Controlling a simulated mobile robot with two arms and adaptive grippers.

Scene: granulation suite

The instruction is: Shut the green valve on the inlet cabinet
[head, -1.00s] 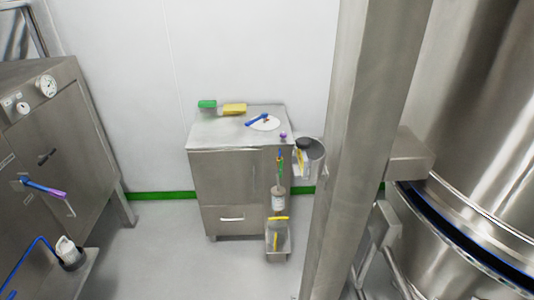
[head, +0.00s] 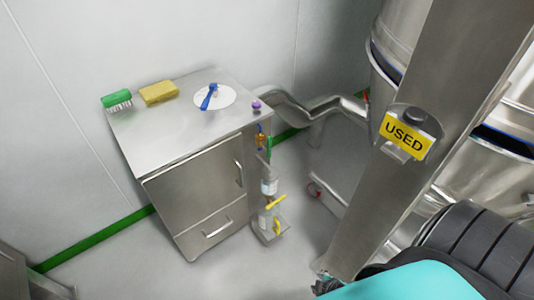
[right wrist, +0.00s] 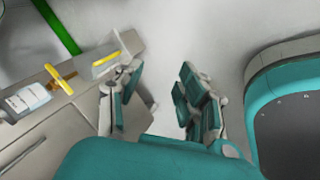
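The inlet cabinet (head: 190,170) is a steel cabinet against the wall in the head view. A column of fittings runs down its right front edge. A small green handle (head: 269,143) there, apparently the green valve, looks roughly upright beside a blue-and-orange fitting (head: 261,138). The green handle does not show in the right wrist view. My right gripper (right wrist: 160,98) is open and empty, its teal fingers apart, near the lower fittings. In the head view only its dark fingertips (head: 325,286) show at the bottom. My left gripper is not in view.
Below the green handle are a labelled bottle (head: 269,185) and a yellow handle (head: 275,203). A green brush (head: 117,100), yellow sponge (head: 159,92) and blue tool (head: 209,97) lie on top.

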